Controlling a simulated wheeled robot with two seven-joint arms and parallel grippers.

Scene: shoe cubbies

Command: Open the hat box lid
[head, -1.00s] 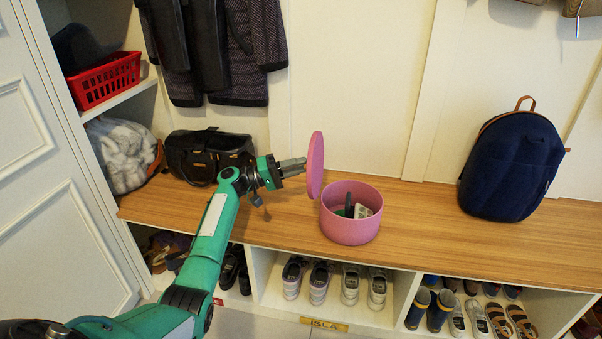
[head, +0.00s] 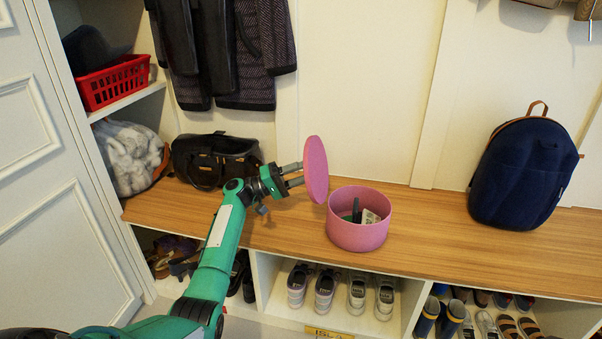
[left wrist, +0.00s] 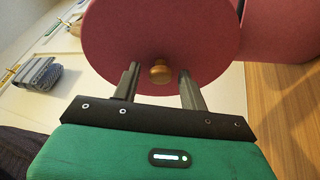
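The pink round hat box (head: 357,237) stands on the wooden bench. Its top is open and a few small things show inside. The pink lid (head: 316,170) stands nearly upright at the left side of the box's rim, off the opening. In the left wrist view the lid (left wrist: 120,35) faces me with its brass-coloured knob (left wrist: 159,71), and part of the box (left wrist: 285,28) shows at the right. My left gripper (head: 301,173) is at the lid's left, its fingers spread to either side of the knob with gaps. My right gripper is not in view.
A black handbag (head: 212,160) sits on the bench (head: 430,235) behind my left arm. A navy backpack (head: 520,175) stands at the right. Coats (head: 225,50) hang above. Bare bench lies between box and backpack. Shoes fill the cubbies below.

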